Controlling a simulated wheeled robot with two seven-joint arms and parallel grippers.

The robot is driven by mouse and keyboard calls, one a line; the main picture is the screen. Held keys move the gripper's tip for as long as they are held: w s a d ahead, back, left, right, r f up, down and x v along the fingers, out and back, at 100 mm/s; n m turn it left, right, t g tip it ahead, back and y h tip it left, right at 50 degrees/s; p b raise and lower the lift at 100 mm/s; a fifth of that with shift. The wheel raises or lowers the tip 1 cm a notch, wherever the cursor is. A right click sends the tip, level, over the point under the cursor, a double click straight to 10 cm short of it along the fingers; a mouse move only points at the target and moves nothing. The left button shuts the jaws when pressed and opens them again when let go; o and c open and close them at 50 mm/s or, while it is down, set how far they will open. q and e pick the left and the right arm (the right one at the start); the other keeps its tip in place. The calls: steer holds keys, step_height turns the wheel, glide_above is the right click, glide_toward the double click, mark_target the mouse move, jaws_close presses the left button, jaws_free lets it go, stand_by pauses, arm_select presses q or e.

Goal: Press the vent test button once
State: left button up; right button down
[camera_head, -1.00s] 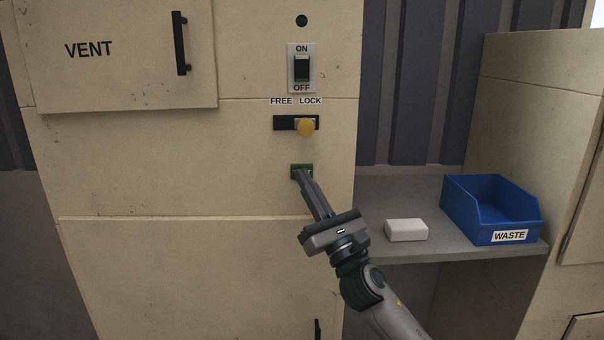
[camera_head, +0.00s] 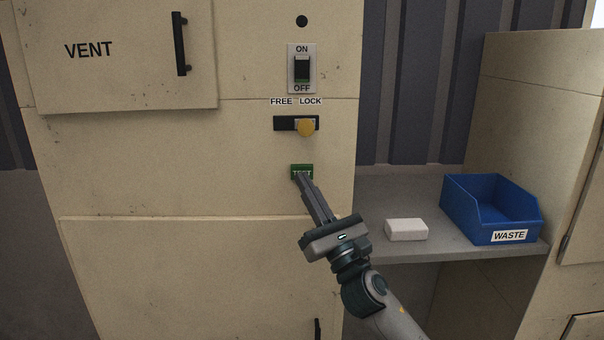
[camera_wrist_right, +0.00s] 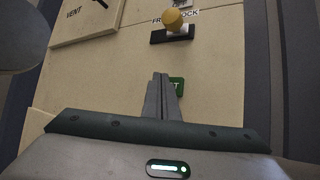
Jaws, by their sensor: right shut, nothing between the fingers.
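The green test button (camera_head: 302,168) sits on the beige vent cabinet's front, below the yellow-knobbed slide. Its white TEST lettering shows, with the lower edge partly hidden by my fingertips. My right gripper (camera_head: 299,177) is shut and empty, its fingertips at the button's lower edge in the head view. In the right wrist view the closed fingers (camera_wrist_right: 160,76) overlap the left part of the button (camera_wrist_right: 178,86). I cannot tell whether they touch it. My left gripper is not in view.
Above the button are a slide with a yellow knob (camera_head: 306,127) and an ON/OFF rocker switch (camera_head: 302,68). A vent door handle (camera_head: 180,43) projects at upper left. At right, a white block (camera_head: 406,230) and a blue WASTE bin (camera_head: 463,212) stand on a grey shelf.

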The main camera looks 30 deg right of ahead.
steer(key=shift+s, duration=0.1)
steer(key=shift+s+a+p, duration=0.25)
steer(key=shift+s+a, duration=0.2)
steer(key=shift+s, duration=0.25)
steer(key=shift+s+a+p, duration=0.2)
steer(key=shift+s+a, duration=0.25)
steer(key=shift+s, duration=0.25)
steer(key=shift+s+a+p, duration=0.25)
steer(key=shift+s+a, duration=0.2)
steer(key=shift+s, duration=0.25)
